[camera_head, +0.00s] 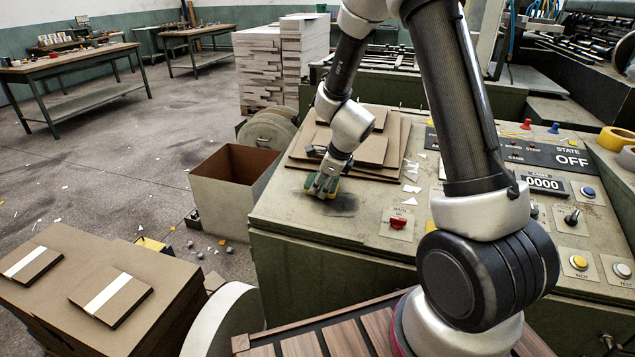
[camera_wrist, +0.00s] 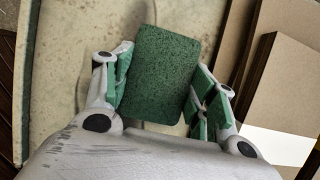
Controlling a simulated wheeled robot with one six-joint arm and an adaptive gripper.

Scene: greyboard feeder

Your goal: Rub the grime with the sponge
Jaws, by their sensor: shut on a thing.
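My gripper (camera_head: 323,184) is shut on the sponge (camera_head: 336,188), low over the left part of the grey-green console top. In the wrist view the sponge (camera_wrist: 160,75) shows its dark green scouring face between the two fingers of my gripper (camera_wrist: 163,85). The grime (camera_head: 338,206) is a dark smudge on the console top, around and just in front of the sponge. The sponge is at its back edge; whether it touches the surface I cannot tell. The wrist view does not show the grime clearly.
Greyboard sheets (camera_head: 395,140) are stacked on the console (camera_head: 265,215) behind my gripper, close by. A red push button (camera_head: 397,222) stands to the right. An open box (camera_head: 235,180) is at left on the floor. White scraps (camera_head: 411,189) lie on the console.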

